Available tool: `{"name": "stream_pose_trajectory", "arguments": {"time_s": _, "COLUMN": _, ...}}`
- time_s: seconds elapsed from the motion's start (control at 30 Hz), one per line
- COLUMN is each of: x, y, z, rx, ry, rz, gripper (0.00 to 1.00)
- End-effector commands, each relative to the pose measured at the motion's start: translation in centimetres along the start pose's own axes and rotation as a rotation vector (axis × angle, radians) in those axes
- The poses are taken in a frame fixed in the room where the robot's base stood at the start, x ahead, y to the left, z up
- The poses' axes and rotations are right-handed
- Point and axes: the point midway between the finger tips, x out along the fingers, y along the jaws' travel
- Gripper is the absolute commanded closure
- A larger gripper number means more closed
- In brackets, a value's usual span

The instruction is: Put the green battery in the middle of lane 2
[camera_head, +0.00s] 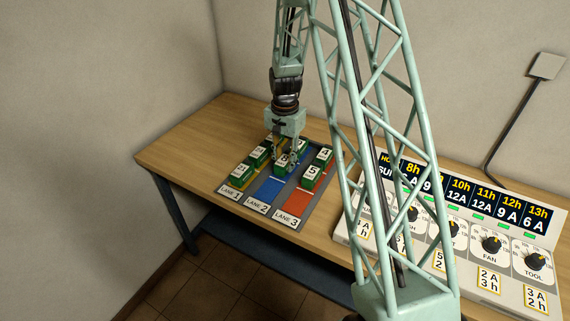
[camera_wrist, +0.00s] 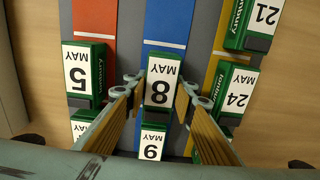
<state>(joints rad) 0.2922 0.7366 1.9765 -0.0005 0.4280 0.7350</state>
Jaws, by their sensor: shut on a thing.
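My gripper (camera_wrist: 161,86) is shut on a green battery with a white "8 MAY" label (camera_wrist: 160,82), one finger on each side. The battery is over or on the blue lane 2 (camera_head: 269,189), just behind a white cross line; I cannot tell whether it touches the lane. In the head view my gripper (camera_head: 286,158) partly covers it. Another green battery, labelled "9 MAY" (camera_wrist: 152,145), is in the same lane right behind it, close to it.
Yellow lane 1 on the left holds green batteries "21" (camera_wrist: 262,22) and "24" (camera_wrist: 236,95). Red lane 3 on the right holds batteries "5" (camera_head: 312,174) and "4" (camera_head: 324,156). The front of lane 2 is clear. A control panel (camera_head: 470,225) stands on the right.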

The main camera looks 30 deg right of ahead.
Motion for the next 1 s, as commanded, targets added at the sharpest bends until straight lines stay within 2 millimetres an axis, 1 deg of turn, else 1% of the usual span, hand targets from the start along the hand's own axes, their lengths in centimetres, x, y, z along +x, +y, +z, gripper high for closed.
{"name": "stream_pose_trajectory", "arguments": {"time_s": 0.1, "x": 0.45, "y": 0.0, "z": 0.0, "rx": 0.0, "ry": 0.0, "rz": 0.0, "gripper": 0.95}}
{"name": "stream_pose_trajectory", "arguments": {"time_s": 0.6, "x": 0.87, "y": 0.0, "z": -0.01, "rx": 0.0, "ry": 0.0, "rz": 0.0, "gripper": 0.95}}
{"name": "stream_pose_trajectory", "arguments": {"time_s": 0.63, "x": 0.85, "y": 0.02, "z": 0.02, "rx": 0.0, "ry": 0.0, "rz": 0.0, "gripper": 0.73}}
{"name": "stream_pose_trajectory", "arguments": {"time_s": 0.7, "x": 0.82, "y": 0.02, "z": 0.02, "rx": 0.0, "ry": 0.0, "rz": 0.0, "gripper": 0.67}}
{"name": "stream_pose_trajectory", "arguments": {"time_s": 0.77, "x": 0.81, "y": 0.02, "z": 0.02, "rx": 0.0, "ry": 0.0, "rz": 0.0, "gripper": 0.62}}
{"name": "stream_pose_trajectory", "arguments": {"time_s": 1.0, "x": 0.81, "y": 0.01, "z": 0.02, "rx": 0.0, "ry": 0.0, "rz": 0.0, "gripper": 0.62}}
